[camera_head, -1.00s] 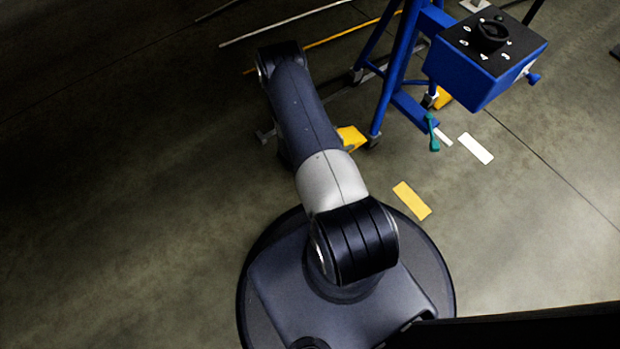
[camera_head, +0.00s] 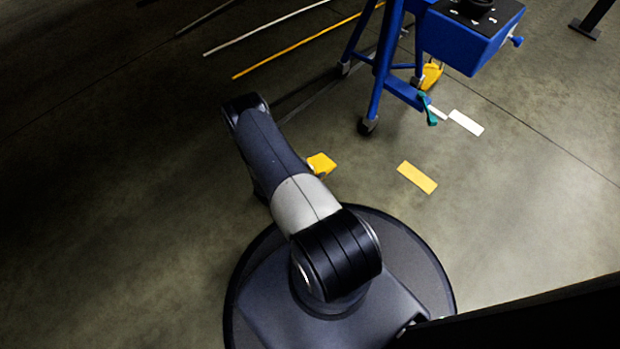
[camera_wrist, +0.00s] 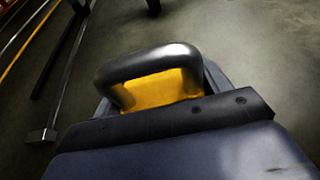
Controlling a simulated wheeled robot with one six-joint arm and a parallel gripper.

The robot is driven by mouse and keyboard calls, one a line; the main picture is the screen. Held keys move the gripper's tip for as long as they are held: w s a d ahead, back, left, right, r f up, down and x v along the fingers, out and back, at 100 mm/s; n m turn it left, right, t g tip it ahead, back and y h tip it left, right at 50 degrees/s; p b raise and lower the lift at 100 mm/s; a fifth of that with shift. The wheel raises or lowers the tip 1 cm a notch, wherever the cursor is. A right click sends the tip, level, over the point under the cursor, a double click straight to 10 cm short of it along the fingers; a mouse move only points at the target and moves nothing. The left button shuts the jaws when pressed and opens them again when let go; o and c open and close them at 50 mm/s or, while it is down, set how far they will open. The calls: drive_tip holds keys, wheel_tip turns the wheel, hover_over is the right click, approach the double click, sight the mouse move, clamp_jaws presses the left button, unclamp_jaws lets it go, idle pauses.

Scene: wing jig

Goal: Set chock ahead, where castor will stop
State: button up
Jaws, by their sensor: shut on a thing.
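A yellow chock (camera_wrist: 160,88) with a dark, rounded handle (camera_wrist: 150,58) fills the middle of the wrist view. My gripper (camera_wrist: 165,106) is shut on it; its fingers are mostly hidden behind the chock and wrist. In the head view the yellow chock (camera_head: 321,163) shows beside my arm, apart from the blue stand (camera_head: 378,85). The stand's nearest castor (camera_head: 367,126) is up and right of the chock, with bare floor between them. Another yellow chock (camera_head: 432,74) is by a farther castor (camera_head: 416,80).
A yellow floor strip (camera_head: 417,177) and a white one (camera_head: 466,123) lie right of the near castor. A teal lever (camera_head: 428,109) is low on the stand. A blue control box (camera_head: 470,40) overhangs the floor. Rods (camera_head: 290,50) lie upper left. Floor at left is clear.

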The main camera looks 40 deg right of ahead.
drive_tip(key=shift+f+b, duration=0.95)
drive_tip(key=shift+f, duration=1.25)
drive_tip(key=shift+f, duration=0.15)
drive_tip(key=o, duration=1.6)
drive_tip(key=shift+a+r, duration=0.25)
drive_tip(key=shift+r, duration=0.05)
drive_tip(key=p+v, duration=0.3)
drive_tip(key=v, duration=0.8)
drive_tip(key=shift+a+p, duration=0.2)
drive_tip(key=shift+p, duration=0.2)
